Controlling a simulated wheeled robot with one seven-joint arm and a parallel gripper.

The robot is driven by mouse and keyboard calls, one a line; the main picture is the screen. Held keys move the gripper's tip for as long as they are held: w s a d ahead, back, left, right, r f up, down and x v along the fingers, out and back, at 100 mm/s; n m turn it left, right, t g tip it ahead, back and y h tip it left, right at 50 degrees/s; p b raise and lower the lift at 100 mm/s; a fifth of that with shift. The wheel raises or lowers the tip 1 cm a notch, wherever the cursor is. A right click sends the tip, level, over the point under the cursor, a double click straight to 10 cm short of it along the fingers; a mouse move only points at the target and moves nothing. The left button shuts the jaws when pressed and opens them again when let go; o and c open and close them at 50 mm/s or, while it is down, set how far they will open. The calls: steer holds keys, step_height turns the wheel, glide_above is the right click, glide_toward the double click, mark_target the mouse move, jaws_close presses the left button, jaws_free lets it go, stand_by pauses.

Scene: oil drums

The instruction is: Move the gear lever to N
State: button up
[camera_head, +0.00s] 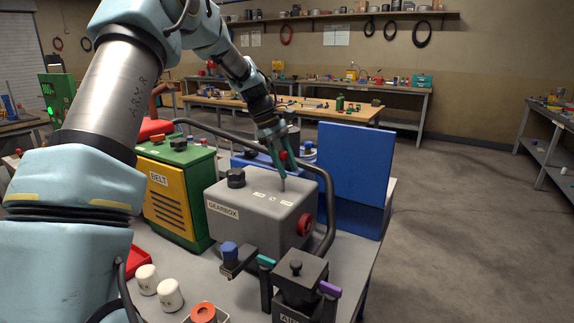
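The grey gearbox (243,222), labelled GEARBOX, stands on the bench. A thin gear lever (283,183) with a red knob (283,155) rises from its top. My gripper (285,180) points down at the lever, with one green finger on each side of it. The knob shows between the fingers. Whether the fingers touch or clamp the lever is too small to tell. Small white labels (272,199) lie on the gearbox top near the lever's foot; their letters cannot be read.
A dark pipe (328,200) curves behind and right of the gearbox. A blue panel (355,165) stands behind it. The green and yellow BELT box (172,200) is at left. A dark block (300,280) with levers stands in front. Open floor lies at right.

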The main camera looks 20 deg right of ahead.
steer(key=o, duration=0.3)
steer(key=b+v, duration=0.2)
steer(key=v, duration=0.8)
steer(key=shift+w+a+r, duration=0.1)
steer(key=shift+r, duration=0.3)
steer(key=s+a+f+m+t+y, duration=0.1)
steer(key=s+a+f, duration=0.4)
steer(key=a, duration=0.5)
steer(key=s+a+f+m+t+y, duration=0.1)
steer(key=s+a+f+m, duration=0.2)
steer(key=s+a+f, duration=0.2)
steer(key=s+a+f+m+t+y, duration=0.1)
steer(key=s+a+f+m+t, duration=0.1)
steer(key=s+a+f, duration=0.3)
steer(key=shift+s+a+f+y, duration=0.1)
steer(key=shift+s+a, duration=0.7)
steer(key=shift+a, duration=1)
steer(key=shift+s+a+f+y, duration=0.1)
steer(key=shift+s+a, duration=0.7)
steer(key=shift+a, duration=1)
steer(key=shift+s+a+f+y, duration=0.1)
steer(key=shift+s+a, duration=0.7)
steer(key=shift+a, duration=1)
